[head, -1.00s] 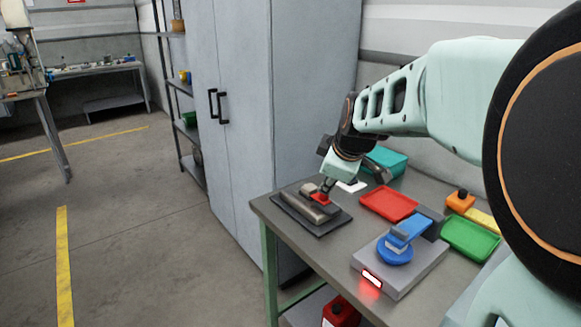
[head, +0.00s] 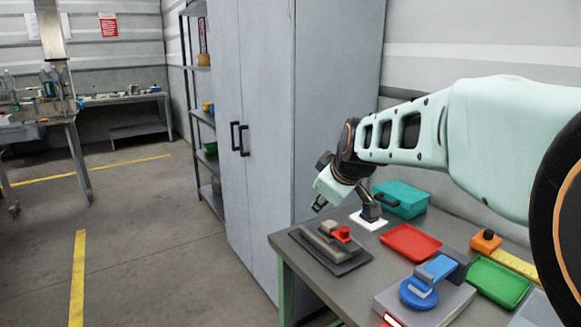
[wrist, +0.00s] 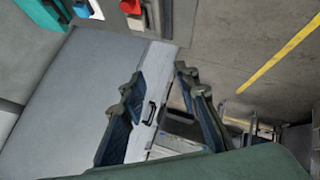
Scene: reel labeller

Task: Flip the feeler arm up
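The reel labeller appears to be the grey box (head: 440,312) with a blue round part (head: 418,294) and a blue arm (head: 438,268) lying low over it; a red light glows on its front. A dark plate (head: 352,262) to its left carries grey and beige blocks and a red knob (head: 342,235). I cannot tell for certain which part is the feeler arm. My gripper (head: 319,204) hangs above and behind the dark plate, apart from it, tilted down to the left. In the wrist view its two fingers (wrist: 158,76) stand apart with nothing between them.
A red tray (head: 411,243), a green tray (head: 499,282), an orange block (head: 486,240) and a teal box (head: 402,198) share the table. A tall grey cabinet (head: 270,130) rises close behind my gripper.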

